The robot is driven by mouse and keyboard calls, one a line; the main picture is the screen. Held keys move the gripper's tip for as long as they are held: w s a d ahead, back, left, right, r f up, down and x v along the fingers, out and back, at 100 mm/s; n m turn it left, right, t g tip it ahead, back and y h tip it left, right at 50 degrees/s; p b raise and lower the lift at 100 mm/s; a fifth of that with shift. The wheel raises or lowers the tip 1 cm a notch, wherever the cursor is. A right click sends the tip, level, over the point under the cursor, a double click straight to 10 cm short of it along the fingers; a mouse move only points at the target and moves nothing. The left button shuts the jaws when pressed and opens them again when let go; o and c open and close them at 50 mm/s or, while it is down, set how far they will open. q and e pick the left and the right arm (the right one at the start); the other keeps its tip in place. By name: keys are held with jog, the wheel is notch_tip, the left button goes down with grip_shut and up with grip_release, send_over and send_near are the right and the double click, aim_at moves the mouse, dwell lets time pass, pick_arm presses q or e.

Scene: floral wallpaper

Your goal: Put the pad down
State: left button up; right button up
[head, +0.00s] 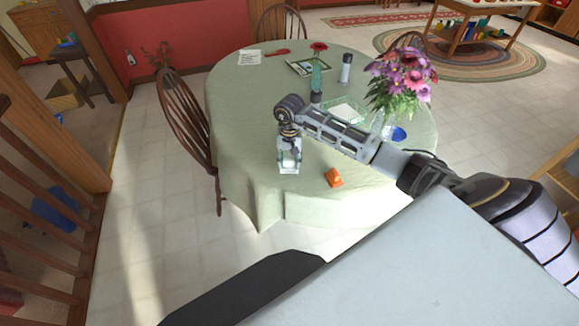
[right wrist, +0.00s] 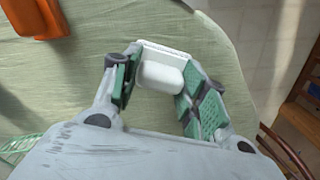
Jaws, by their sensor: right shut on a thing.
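My right gripper (head: 289,158) is over the near left part of the round table (head: 240,125) with the pale green cloth. In the right wrist view, the same gripper (right wrist: 160,92) has its green-lined fingers on both sides of a white pad (right wrist: 160,75), shut on it. The pad is a small white block with rounded edges. The table's edge lies just beyond it. I cannot tell whether the pad touches the cloth. My left gripper is not in view.
An orange object (head: 333,178) lies on the cloth right of the gripper. Behind it are a green glass tray (head: 347,112), a flower bunch (head: 401,80), a blue dish (head: 398,134) and a bottle (head: 345,69). A wooden chair (head: 190,115) stands at left. The table's left side is clear.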

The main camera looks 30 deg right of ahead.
aim_at(289, 166)
notch_tip(289, 166, down, 3)
jog(key=shift+r, duration=0.15)
jog(key=shift+f, duration=0.45)
jog(key=o, duration=0.9)
jog(key=shift+r, duration=0.35)
notch_tip(289, 166, up, 6)
jog(key=shift+f, duration=0.2)
notch_tip(289, 166, up, 5)
jog(key=shift+r, duration=0.4)
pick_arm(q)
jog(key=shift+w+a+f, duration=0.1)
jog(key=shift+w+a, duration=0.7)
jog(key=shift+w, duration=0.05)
